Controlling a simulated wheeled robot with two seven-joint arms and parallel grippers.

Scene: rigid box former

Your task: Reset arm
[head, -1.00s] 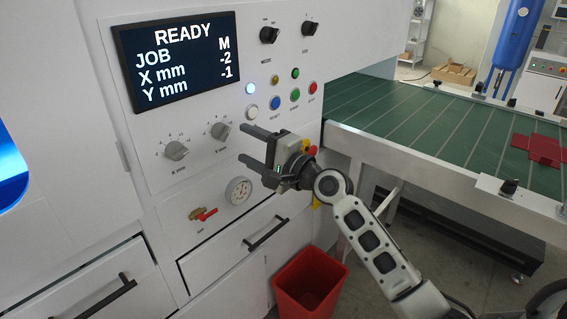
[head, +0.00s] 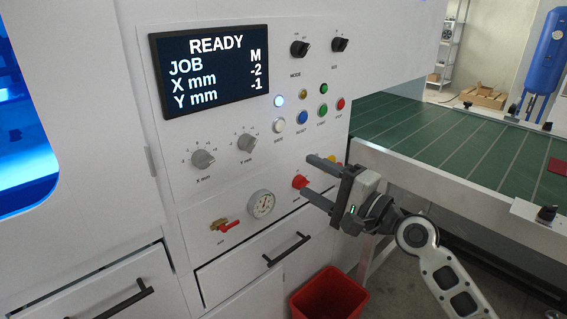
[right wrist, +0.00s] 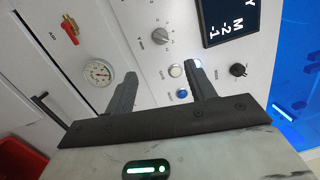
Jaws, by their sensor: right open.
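My right gripper (head: 307,177) is open and empty in front of the white control panel (head: 190,130), low on its right side. In the head view its fingers overlap a red knob (head: 299,182); I cannot tell whether they touch it. In the right wrist view the two fingers (right wrist: 163,72) are spread apart with nothing between them. The display (head: 210,73) reads READY, JOB M, X mm -2, Y mm -1. My left gripper is in neither view.
Dials, coloured buttons, a gauge (head: 261,204) and a red-handled valve (head: 229,226) sit on the panel. Drawers with black handles (head: 287,249) are below. A red bin (head: 328,296) stands on the floor. A green conveyor (head: 440,135) lies to the right.

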